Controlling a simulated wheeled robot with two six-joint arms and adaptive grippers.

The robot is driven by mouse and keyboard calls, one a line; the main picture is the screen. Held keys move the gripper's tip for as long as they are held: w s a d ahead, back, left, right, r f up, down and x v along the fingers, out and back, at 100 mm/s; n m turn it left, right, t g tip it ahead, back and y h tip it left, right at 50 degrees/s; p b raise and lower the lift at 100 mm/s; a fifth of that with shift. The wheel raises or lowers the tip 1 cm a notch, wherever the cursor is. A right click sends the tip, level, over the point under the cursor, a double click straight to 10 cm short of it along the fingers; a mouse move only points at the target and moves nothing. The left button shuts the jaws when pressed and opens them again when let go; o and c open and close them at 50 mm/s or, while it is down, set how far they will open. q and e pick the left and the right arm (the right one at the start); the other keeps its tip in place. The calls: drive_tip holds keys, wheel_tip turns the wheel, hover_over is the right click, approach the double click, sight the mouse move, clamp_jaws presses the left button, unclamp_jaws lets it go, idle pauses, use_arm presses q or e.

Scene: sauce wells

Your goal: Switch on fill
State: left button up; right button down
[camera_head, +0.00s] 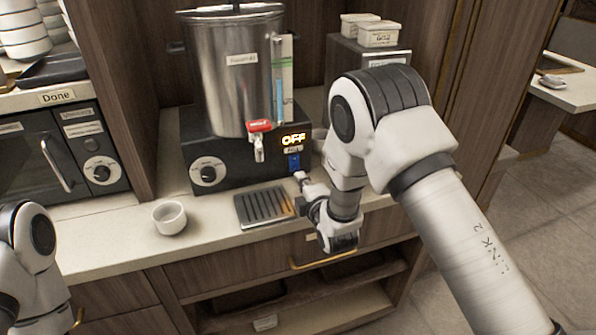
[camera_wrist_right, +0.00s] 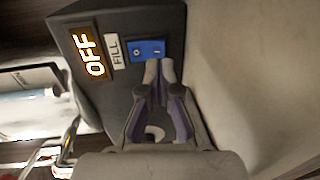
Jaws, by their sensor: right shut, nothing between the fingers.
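A steel urn (camera_head: 233,75) stands on a dark base (camera_head: 230,160) with a lit OFF display (camera_head: 293,139). Below the display are a label and a blue fill switch (camera_head: 294,162). In the right wrist view the FILL label and the blue rocker switch (camera_wrist_right: 147,50), marked O and I, sit beside the OFF display (camera_wrist_right: 91,55). My right gripper (camera_wrist_right: 159,70) is shut and empty, its fingertips at the lower edge of the switch in that view. I cannot tell whether they touch it. In the head view this gripper (camera_head: 300,178) is just below the switch. My left gripper is out of view.
A white cup (camera_head: 169,217) stands on the counter left of a slatted drip tray (camera_head: 264,207). The urn's red-handled tap (camera_head: 259,127) overhangs the front. A dark oven (camera_head: 60,150) stands at the left. Boxes (camera_head: 378,33) sit at the back right.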

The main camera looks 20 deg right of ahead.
sight(295, 169)
drive_tip(key=w, duration=0.3)
drive_tip(key=shift+w+f, duration=0.1)
drive_tip(key=shift+f, duration=0.1)
drive_tip(key=shift+w+f+t+b, duration=0.15)
drive_tip(key=shift+f+t+b, duration=0.25)
drive_tip(key=shift+b, duration=0.5)
drive_tip(key=shift+w+r, duration=0.1)
drive_tip(key=shift+r, duration=0.25)
drive_tip(key=s, duration=1.2)
drive_tip(key=shift+d+r, duration=0.15)
drive_tip(key=shift+r, duration=0.15)
